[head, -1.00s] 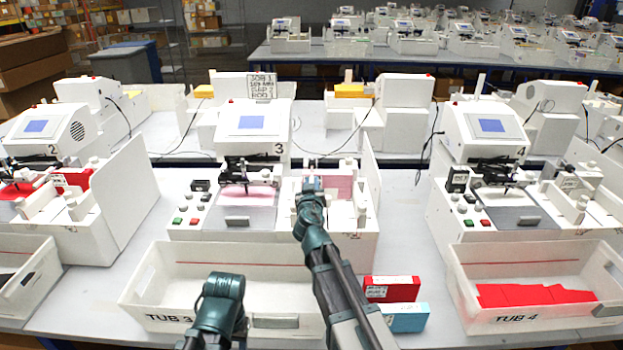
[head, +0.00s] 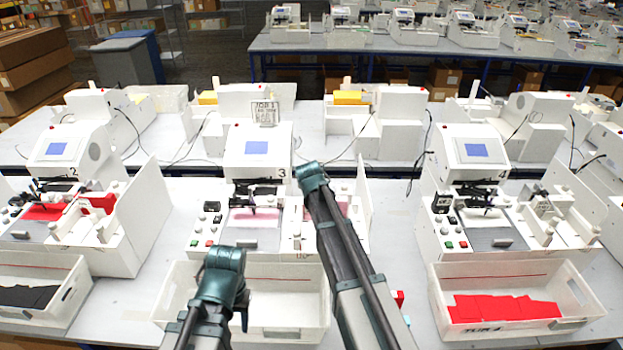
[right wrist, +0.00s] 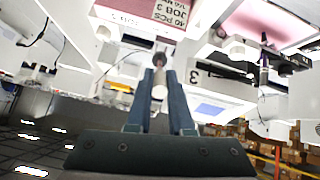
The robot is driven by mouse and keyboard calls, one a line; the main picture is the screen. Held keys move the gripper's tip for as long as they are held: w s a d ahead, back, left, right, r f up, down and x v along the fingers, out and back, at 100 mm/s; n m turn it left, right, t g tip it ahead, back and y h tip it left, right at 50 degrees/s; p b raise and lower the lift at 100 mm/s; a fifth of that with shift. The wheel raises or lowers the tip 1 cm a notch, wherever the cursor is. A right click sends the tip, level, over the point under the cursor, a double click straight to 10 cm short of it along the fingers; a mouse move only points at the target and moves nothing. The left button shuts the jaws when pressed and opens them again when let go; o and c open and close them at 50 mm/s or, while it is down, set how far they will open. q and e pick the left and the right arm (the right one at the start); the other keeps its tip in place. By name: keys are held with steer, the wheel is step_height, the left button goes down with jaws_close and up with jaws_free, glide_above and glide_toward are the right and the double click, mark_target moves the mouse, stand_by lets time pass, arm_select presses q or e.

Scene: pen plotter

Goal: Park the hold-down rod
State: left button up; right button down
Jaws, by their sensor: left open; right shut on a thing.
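Pen plotter 3 (head: 258,150) stands in the middle of the head view, with a pink sheet (head: 243,216) on its bed. My right arm reaches up in front of its right side, and its gripper is hidden behind the wrist there. In the right wrist view my right gripper (right wrist: 160,75) is shut on a small pale piece (right wrist: 159,92), apparently part of the hold-down rod, with a dark round knob (right wrist: 158,60) just beyond. The rod's full length cannot be made out. My left gripper (head: 243,322) hangs low over tub 3, mostly hidden by its own arm; it is open.
Tub 3 (head: 290,325) stands in front of plotter 3. Tub 4 (head: 590,300) holds red cards. Plotter 2 (head: 62,148) and plotter 4 (head: 478,148) stand on either side. A job sign (head: 264,113) stands behind plotter 3. A red box (head: 399,297) shows beside my right arm.

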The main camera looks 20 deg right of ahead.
steer(key=w+r+g+p, duration=0.1)
steer(key=p, duration=0.1)
steer(key=w+d+r+g+p, duration=0.1)
steer(key=w+r+g+p, duration=0.1)
steer(key=p, duration=0.1)
steer(key=w+r+g+y+p, duration=0.1)
steer(key=w+p, duration=0.1)
steer(key=shift+w+d+r+g+p, duration=0.25)
steer(key=shift+r+g+p, duration=0.05)
steer(key=shift+p, duration=0.1)
steer(key=shift+w+d+r+g+y+p, duration=0.15)
steer(key=shift+w+g+y+p, duration=0.05)
steer(key=shift+w+g+p, duration=0.3)
steer(key=shift+w+d+r+g+y+p, duration=0.1)
steer(key=shift+w+d+g+y+p, duration=0.1)
steer(key=shift+w+g+p, duration=0.25)
steer(key=c, duration=0.8)
jaws_free()
